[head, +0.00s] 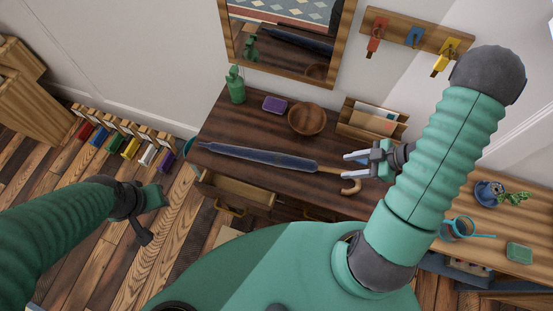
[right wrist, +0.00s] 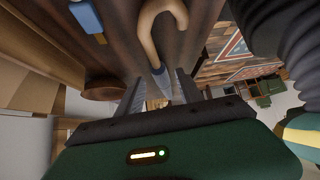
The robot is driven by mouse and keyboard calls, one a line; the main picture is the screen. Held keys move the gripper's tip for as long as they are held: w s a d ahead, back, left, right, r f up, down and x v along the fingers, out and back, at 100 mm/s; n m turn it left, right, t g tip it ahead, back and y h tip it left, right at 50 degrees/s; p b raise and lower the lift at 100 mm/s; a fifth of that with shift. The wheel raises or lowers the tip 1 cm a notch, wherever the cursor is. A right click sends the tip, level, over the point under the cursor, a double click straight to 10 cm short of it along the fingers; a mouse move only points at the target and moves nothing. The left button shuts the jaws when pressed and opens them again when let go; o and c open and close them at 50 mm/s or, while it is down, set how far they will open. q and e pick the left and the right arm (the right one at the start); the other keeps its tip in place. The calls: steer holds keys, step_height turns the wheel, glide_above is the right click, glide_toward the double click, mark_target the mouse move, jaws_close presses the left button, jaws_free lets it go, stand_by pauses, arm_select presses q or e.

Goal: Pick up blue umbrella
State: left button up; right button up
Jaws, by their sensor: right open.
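The blue umbrella (head: 262,157) lies closed on the dark wooden table (head: 222,128) in the head view. Its curved wooden handle (head: 352,186) is at the right end. My right gripper (head: 347,165) is open and empty over the table, close to the handle end. In the right wrist view the crook handle (right wrist: 160,22) and part of the shaft appear beyond the spread fingers (right wrist: 160,95). I cannot tell the exact height of the fingers over the umbrella. My left gripper (head: 148,212) is at the left, away from the table; its fingers are unclear.
A drawer (head: 238,188) is open at the front. A lighter wooden surface (head: 485,245) with small items is at the right.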

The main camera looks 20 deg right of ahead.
mark_target(326, 168)
steer(key=x, duration=0.4)
steer(key=shift+w+d+f, duration=0.1)
steer(key=shift+d, duration=0.05)
steer(key=shift+w+f, duration=0.15)
steer(key=shift+f, duration=0.4)
steer(key=x, duration=0.4)
steer(key=shift+w, duration=0.4)
steer(key=shift+w+a+f, duration=0.15)
steer(key=shift+w+a, duration=0.05)
steer(key=shift+a, duration=0.2)
steer(key=shift+s, duration=0.15)
steer(key=shift+c, duration=1.1)
steer(key=shift+d, duration=0.15)
jaws_close()
